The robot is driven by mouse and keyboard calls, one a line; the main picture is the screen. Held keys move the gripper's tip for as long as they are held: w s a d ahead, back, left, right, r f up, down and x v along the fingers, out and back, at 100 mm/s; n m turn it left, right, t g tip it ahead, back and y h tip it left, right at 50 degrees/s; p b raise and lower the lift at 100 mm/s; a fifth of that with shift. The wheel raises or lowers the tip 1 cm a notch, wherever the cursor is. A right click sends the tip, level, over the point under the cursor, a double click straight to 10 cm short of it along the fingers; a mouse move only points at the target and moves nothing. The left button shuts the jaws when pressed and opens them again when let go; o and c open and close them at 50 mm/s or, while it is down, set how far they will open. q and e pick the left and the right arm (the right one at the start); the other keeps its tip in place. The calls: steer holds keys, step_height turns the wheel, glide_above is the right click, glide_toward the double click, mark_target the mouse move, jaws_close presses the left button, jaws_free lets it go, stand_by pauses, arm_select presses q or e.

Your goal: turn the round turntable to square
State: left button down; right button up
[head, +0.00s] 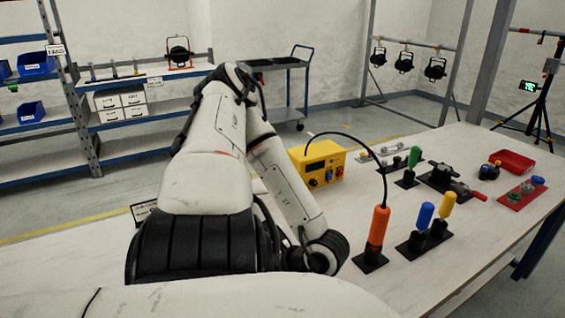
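I cannot make out a round turntable in the head view. Part of the workbench (475,225) is hidden behind a large white arm of mine in the middle of the picture. That arm rises from the lower left, bends at the top and comes down to the bench's near middle. Neither gripper shows, so I cannot see what they hold or touch.
A yellow box (318,165) has a black cable running to an orange handle (378,226). Blue (425,216) and yellow (446,205) handles, a green handle (414,156), a vise-like tool (445,180) and a red tray (512,161) stand rightward. Shelves and a cart (275,64) are behind.

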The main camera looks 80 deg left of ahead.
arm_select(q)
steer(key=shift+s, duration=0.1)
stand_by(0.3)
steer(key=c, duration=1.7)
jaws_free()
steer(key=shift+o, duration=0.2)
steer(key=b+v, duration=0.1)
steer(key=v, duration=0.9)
